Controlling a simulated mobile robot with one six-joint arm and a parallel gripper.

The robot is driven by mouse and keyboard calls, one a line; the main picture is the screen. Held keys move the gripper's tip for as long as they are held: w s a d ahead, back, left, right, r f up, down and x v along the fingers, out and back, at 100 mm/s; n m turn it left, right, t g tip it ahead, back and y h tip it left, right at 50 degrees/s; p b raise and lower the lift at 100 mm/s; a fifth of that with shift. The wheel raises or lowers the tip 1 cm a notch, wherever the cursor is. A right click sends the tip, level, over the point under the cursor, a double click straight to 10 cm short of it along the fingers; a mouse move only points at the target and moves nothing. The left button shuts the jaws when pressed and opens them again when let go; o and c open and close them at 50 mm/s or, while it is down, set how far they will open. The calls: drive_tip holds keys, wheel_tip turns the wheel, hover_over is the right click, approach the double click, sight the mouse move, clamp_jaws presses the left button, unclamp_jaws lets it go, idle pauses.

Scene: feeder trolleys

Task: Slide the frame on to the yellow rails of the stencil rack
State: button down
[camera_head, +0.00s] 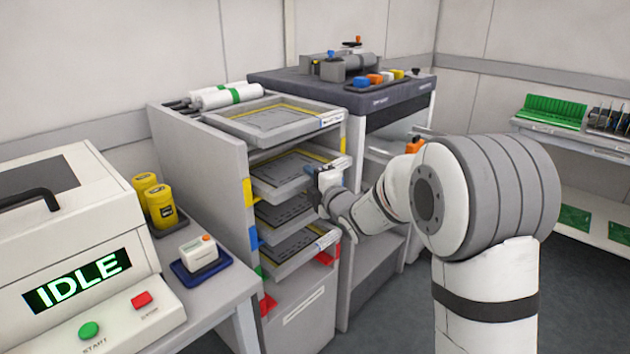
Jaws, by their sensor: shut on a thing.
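The stencil rack (197,165) is a grey cabinet with open shelves and coloured marks on its front posts. A yellow mark (248,192) is on the left post, above blue, green and red ones. A grey stencil frame (276,194) with a dark centre is near the yellow mark's height, largely inside the rack with its front edge sticking out. My gripper (323,184) is shut on this frame's front edge, near its right part. The fingertips are small and partly hidden by the gripper body. Whether the frame's sides rest on the yellow rails cannot be seen.
Other frames (293,251) sit on lower levels, and one (240,128) lies on the rack's top beside white rolls (222,97). A dark-topped trolley (300,82) stands right behind the rack. A bench with an IDLE machine (60,225) is at left. Floor shows at lower right.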

drive_tip(key=shift+w+a+r+b, duration=0.1)
drive_tip(key=shift+w+a+b, duration=0.6)
drive_tip(key=shift+a, duration=0.2)
idle(0.4)
drive_tip(key=c, duration=1.1)
unclamp_jaws()
drive_tip(key=shift+c, duration=0.2)
drive_tip(key=shift+o, duration=0.2)
drive_tip(key=o, duration=1)
drive_tip(key=shift+r, duration=0.1)
